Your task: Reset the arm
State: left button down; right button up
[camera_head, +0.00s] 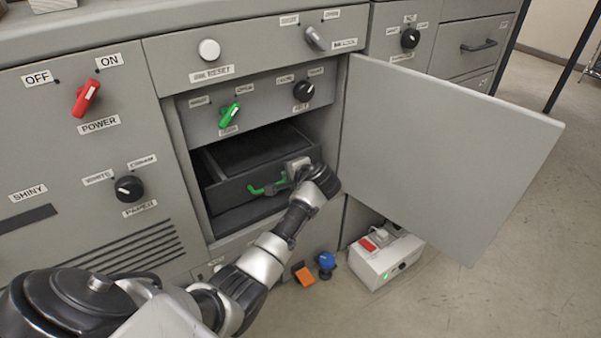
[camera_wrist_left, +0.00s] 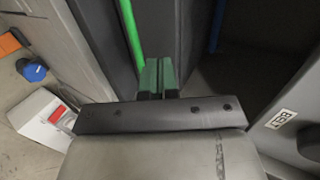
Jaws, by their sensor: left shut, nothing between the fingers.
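My left arm (camera_head: 268,258) reaches from the lower left across to the open compartment of the grey machine. My left gripper (camera_head: 284,180) is at the green handle (camera_head: 262,189) on the front of the dark drawer (camera_head: 245,185) inside that compartment. In the left wrist view the gripper's green fingertips (camera_wrist_left: 158,76) are together with nothing seen between them. The green bar of the handle (camera_wrist_left: 130,30) passes just beside the fingertips there. I cannot tell whether they touch it. My right gripper is not in view.
The grey door (camera_head: 450,150) stands wide open to the right of the compartment. A white box (camera_head: 385,262) with a red switch, an orange block (camera_head: 304,275) and a blue knob (camera_head: 327,262) are low by the floor. The floor (camera_head: 500,290) at the right is clear.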

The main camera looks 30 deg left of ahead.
pick_arm(q)
jog(key=p+v, duration=0.1)
jog(key=v, duration=0.4)
jog(key=shift+s+d+r, duration=0.1)
jog(key=shift+d+r, duration=0.05)
jog(key=shift+d, duration=0.05)
